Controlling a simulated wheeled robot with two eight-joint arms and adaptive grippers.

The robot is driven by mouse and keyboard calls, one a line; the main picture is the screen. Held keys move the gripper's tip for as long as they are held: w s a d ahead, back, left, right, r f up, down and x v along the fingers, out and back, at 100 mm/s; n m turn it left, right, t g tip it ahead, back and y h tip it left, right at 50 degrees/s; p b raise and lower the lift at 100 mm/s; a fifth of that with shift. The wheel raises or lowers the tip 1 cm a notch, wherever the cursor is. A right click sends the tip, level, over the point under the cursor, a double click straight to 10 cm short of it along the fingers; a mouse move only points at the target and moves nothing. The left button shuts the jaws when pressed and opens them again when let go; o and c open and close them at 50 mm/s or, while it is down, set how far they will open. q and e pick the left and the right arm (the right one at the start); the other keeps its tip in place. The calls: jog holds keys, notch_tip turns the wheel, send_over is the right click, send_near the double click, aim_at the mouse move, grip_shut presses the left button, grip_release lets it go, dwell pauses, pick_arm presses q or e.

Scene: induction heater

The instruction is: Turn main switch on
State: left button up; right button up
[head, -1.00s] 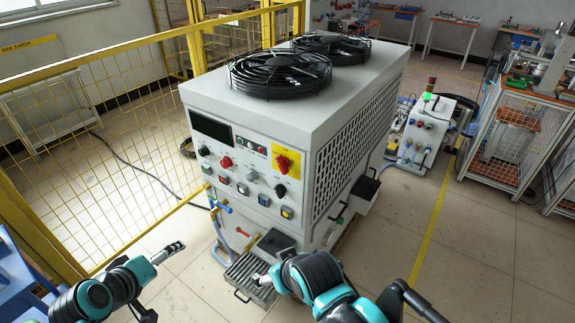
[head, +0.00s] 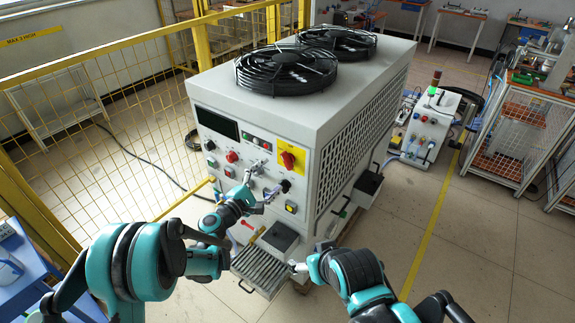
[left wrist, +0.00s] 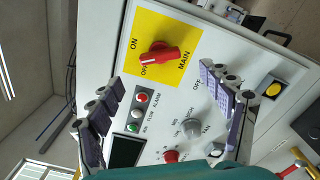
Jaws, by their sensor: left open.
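The main switch (head: 287,160) is a red rotary knob on a yellow plate, at the upper right of the white cabinet's front panel. In the left wrist view the red knob (left wrist: 160,57) sits between the fingers in the picture; its left end partly covers the OFF label, with ON apart from it. My left gripper (head: 265,184) is open and empty in front of the panel, below the switch. Its spread fingers (left wrist: 165,85) show at both sides in the left wrist view, not touching the knob. My right gripper (head: 297,267) is low before the cabinet; its jaws are too small to judge.
A grey knob (left wrist: 190,128), a red button (left wrist: 141,97) and a yellow button (left wrist: 273,90) are close by on the panel. A slatted tray (head: 262,268) juts out below. A yellow mesh fence (head: 110,120) stands left. Open floor lies right.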

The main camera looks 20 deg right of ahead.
aim_at(285, 163)
pick_arm(q)
jog(key=b+x, duration=0.1)
jog(key=x, duration=0.6)
jog(key=c, duration=1.2)
